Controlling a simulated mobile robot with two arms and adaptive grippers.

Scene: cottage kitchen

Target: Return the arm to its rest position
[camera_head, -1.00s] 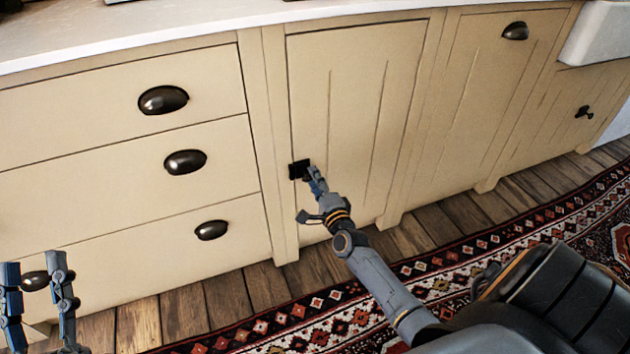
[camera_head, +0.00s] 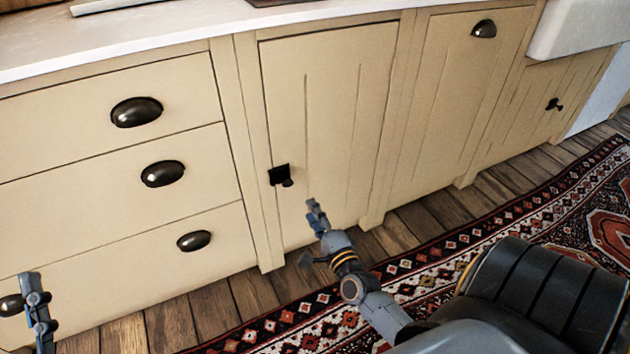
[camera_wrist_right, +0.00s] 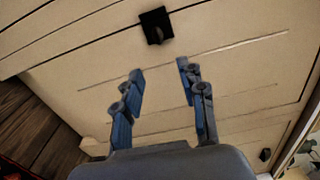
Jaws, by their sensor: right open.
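My right gripper (camera_head: 314,212) is open and empty in front of the lower part of a cream cabinet door (camera_head: 330,100). In the right wrist view, its two blue-grey fingers (camera_wrist_right: 160,85) stand apart with only the door behind them. The small black latch knob (camera_head: 280,175) of that door is up and left of the fingertips, clear of them; it also shows in the right wrist view (camera_wrist_right: 156,26). The door looks shut. Part of my left gripper (camera_head: 36,300) shows at the lower left edge, too cut off to judge its jaws.
Cream drawers (camera_head: 100,160) with dark cup handles stand at the left. A pale worktop (camera_head: 200,28) runs above, with a white sink (camera_head: 580,25) at the upper right. A patterned red rug (camera_head: 500,240) lies on the wooden floor (camera_head: 225,305).

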